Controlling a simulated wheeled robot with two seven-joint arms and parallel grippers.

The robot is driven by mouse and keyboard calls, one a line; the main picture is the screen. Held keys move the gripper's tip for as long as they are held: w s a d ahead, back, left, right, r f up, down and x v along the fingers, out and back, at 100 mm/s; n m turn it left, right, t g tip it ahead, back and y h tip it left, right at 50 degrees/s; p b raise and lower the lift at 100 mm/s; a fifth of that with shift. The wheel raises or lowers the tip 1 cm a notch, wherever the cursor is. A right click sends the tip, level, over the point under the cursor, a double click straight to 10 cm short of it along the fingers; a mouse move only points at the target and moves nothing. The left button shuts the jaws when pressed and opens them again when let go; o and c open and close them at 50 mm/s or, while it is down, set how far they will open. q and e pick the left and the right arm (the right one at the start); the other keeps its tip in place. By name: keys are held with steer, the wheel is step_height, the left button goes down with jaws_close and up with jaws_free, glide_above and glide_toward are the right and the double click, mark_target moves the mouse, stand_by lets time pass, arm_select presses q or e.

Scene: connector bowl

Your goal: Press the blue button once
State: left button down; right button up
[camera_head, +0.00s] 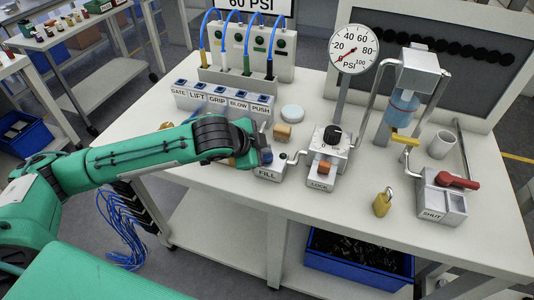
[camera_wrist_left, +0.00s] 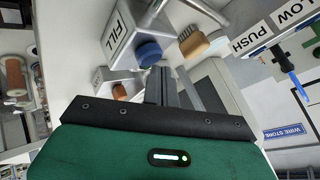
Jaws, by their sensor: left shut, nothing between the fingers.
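The blue button (camera_head: 267,156) sits on the grey box labelled FILL (camera_head: 270,173), near the middle of the table. In the left wrist view the blue button (camera_wrist_left: 149,54) is a round cap just beyond my fingertips. My left gripper (camera_head: 256,150) reaches in from the left, shut and empty, its fingertips close beside the button. In the left wrist view the shut fingers (camera_wrist_left: 161,72) point toward the button's edge; I cannot tell whether they touch it. My right gripper is out of view.
A box labelled LOCK with an orange button (camera_head: 325,167) and a black knob stands right of FILL.

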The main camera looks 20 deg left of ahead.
mark_target(264, 157)
arm_select(q)
steer(key=shift+f, duration=0.5)
stand_by(0.8)
steer(key=shift+r+p, duration=0.95)
steer(key=shift+p, duration=0.25)
step_height(264, 157, up, 5)
steer(key=p, duration=0.5)
steer(key=shift+p, duration=0.35)
